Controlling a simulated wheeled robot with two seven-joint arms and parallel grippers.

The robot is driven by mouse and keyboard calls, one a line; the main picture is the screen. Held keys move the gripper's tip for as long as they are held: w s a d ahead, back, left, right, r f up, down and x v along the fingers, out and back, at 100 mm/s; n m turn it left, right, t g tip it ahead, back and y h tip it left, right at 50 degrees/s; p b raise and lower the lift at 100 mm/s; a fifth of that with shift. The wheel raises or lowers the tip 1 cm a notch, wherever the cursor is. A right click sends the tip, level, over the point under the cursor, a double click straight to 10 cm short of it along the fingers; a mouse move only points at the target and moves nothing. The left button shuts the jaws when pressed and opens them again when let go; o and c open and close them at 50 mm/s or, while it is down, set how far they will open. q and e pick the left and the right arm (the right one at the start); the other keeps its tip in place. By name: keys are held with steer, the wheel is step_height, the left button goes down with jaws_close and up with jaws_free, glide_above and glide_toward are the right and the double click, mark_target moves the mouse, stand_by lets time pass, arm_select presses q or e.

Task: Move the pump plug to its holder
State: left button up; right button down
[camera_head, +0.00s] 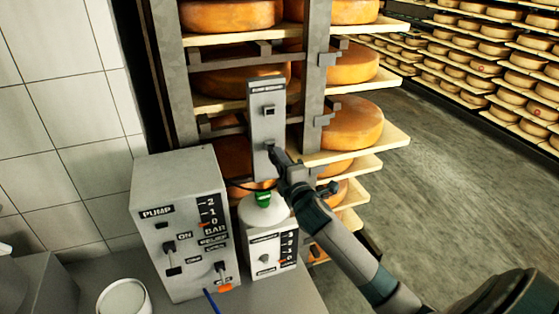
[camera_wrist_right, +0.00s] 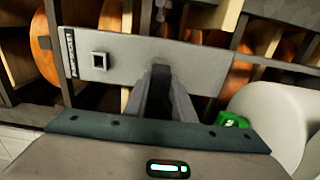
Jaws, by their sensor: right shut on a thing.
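A tall grey panel (camera_head: 267,128) stands upright in front of the cheese shelves, with a label at its top. A square dark fitting (camera_head: 269,111) on its upper part is empty of my gripper; it also shows in the wrist view (camera_wrist_right: 99,61). My right gripper (camera_head: 273,152) is shut at the panel's lower part. My left gripper is not in view.
A grey pump box (camera_head: 180,222) with switches and a smaller white control box (camera_head: 272,248) stand on the counter. A white vessel with a green part (camera_head: 263,198) is close under the gripper. A white round container (camera_head: 124,297) is front left. Cheese shelves (camera_head: 375,148) stand behind.

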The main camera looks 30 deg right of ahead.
steer(key=shift+x, duration=1.5)
steer(key=c, duration=1.4)
jaws_free()
steer(key=shift+s, duration=0.1)
steer(key=shift+s+a, duration=0.1)
steer(key=shift+s, duration=0.3)
steer(key=b+v, duration=0.4)
steer(key=v, duration=1.2)
steer(key=shift+s+a, duration=0.15)
steer(key=shift+s, duration=0.05)
